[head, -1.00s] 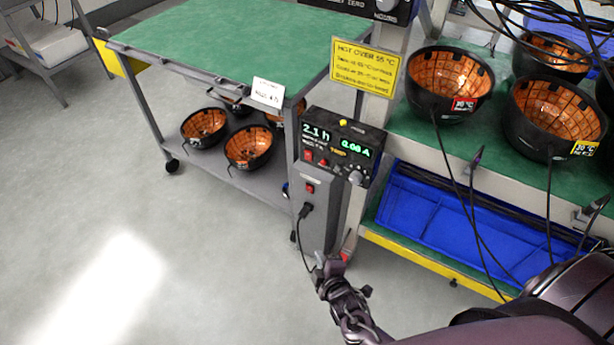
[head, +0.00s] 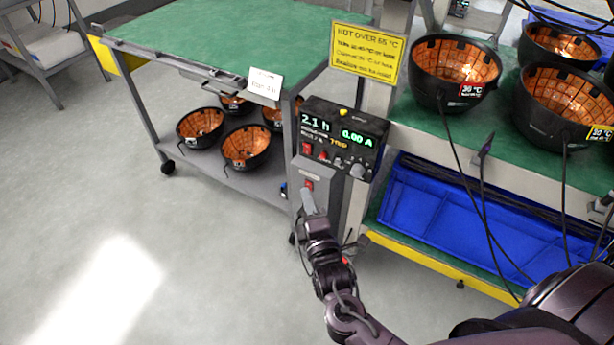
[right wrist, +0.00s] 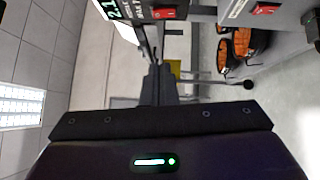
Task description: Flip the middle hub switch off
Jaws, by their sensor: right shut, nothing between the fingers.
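The grey hub (head: 333,205) stands upright below a black control box (head: 345,135). A red switch (head: 308,184) shows on the hub's front; it also shows in the right wrist view (right wrist: 265,8). I cannot tell its position. My right gripper (head: 307,198) is shut and empty, its fingertips at or just below this switch; contact cannot be told. The gripper hides the lower hub front, including its plug. In the right wrist view, the closed fingers (right wrist: 158,85) point toward the hub. My left gripper is not in view.
The box display (head: 355,138) reads 0.00 A, with another red switch (head: 307,149) below it. A green-topped cart (head: 235,45) stands left. A blue tray (head: 450,220) and black bowls (head: 455,72) sit on the right rack. Left floor is clear.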

